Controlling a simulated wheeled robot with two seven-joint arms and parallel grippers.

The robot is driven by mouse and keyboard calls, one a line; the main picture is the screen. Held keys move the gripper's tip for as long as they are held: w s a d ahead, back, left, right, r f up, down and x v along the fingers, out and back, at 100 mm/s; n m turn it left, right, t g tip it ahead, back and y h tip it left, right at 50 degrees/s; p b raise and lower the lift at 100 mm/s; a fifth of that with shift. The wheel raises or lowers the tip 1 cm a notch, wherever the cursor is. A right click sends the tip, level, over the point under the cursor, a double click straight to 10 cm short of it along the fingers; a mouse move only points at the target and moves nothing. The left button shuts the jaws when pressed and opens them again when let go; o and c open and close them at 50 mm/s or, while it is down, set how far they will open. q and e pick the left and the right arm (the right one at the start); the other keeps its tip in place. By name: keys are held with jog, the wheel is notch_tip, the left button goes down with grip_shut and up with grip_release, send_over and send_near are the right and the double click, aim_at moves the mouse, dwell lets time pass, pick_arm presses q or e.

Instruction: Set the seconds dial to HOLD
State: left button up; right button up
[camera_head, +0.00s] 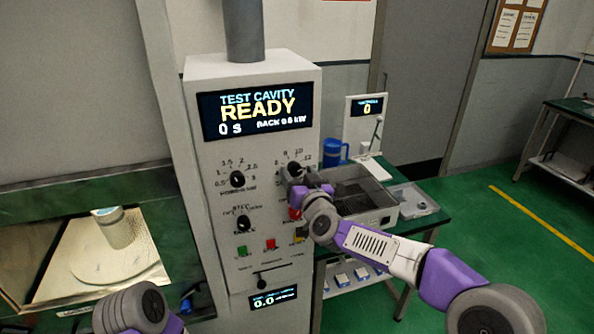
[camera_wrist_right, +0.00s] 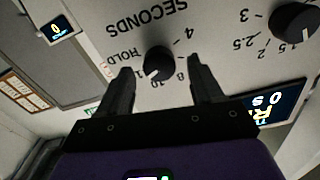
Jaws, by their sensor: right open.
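The seconds dial (camera_wrist_right: 158,63) is a black round knob on the pale panel, lettered SECONDS, with HOLD at one end of its scale. It shows upside down in the right wrist view. A white mark on its lower left edge points near the 10 end of the scale; the exact setting is unclear. My right gripper (camera_wrist_right: 163,68) is open, with one dark finger on each side of the dial; contact cannot be told. In the head view the dial (camera_head: 295,169) is partly covered by my right gripper (camera_head: 298,182). My left gripper is out of view.
The display (camera_head: 257,110) reads TEST CAVITY READY, 0 s. Another dial (camera_head: 237,179) and a lower knob (camera_head: 243,223) are on the panel's left. Below are a red button (camera_head: 270,245), a green button (camera_head: 242,252) and a slider (camera_head: 262,281).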

jog(key=shift+x, duration=0.85)
jog(key=c, duration=1.1)
jog(key=m+b, duration=0.1)
jog(key=m, duration=0.1)
jog(key=m+b, duration=0.1)
jog(key=shift+f+m, duration=0.2)
jog(key=shift+m, duration=0.2)
jog(key=m+b, duration=0.2)
jog(key=m, duration=0.3)
jog(key=shift+b, duration=0.3)
